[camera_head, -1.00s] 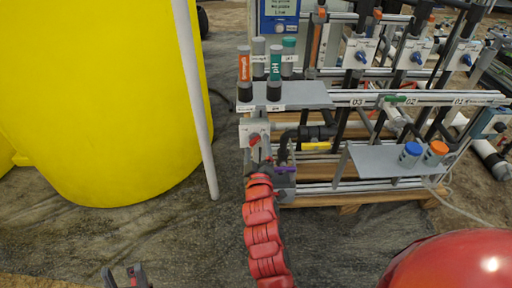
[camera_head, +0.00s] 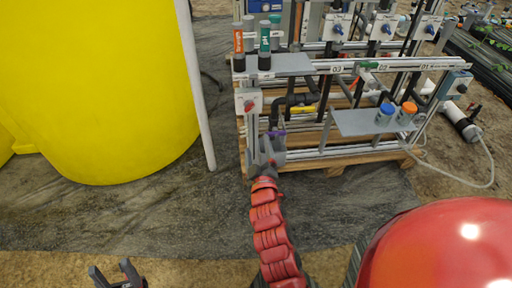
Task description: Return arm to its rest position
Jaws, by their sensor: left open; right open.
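My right arm (camera_head: 272,235) is red and segmented and reaches up from the bottom middle toward the skid. Its grey gripper (camera_head: 266,147) is open at the skid's lower left corner, below a white plate with a red knob (camera_head: 249,106). I see nothing held in it; whether it touches the frame post beside it I cannot tell. My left gripper (camera_head: 116,271) is open and empty at the bottom left, low over the floor, with only its dark fingers in view.
The skid's grey shelf (camera_head: 290,64) holds several probes. A lower shelf (camera_head: 352,123) carries a blue-capped bottle (camera_head: 385,113) and an orange-capped one (camera_head: 406,112). A yellow tank (camera_head: 95,90) and white pipe (camera_head: 196,90) stand left. The floor between is clear.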

